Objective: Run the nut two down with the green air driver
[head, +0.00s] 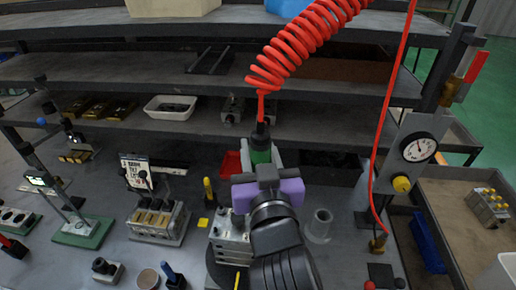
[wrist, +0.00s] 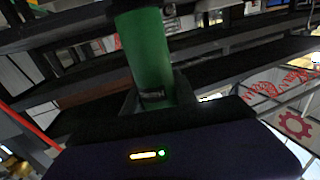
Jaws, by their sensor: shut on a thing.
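The green air driver (head: 261,150) hangs upright at the end of a red coiled hose (head: 290,45), with a black top fitting. My gripper (head: 262,172) is at the driver, its purple and dark body hiding the driver's lower part. In the wrist view the green driver body (wrist: 146,60) stands between the jaws (wrist: 155,98), which are shut on it. A metal valve block (head: 230,238) is just below and left of my gripper, partly hidden by the arm. Nut two cannot be made out.
Another valve block (head: 158,220) with brass tops stands left on the bench. A grey cylinder (head: 319,226) stands right of my arm. A pressure gauge (head: 418,147) is on the right post, with a red hose beside it. Shelves cross behind the bench.

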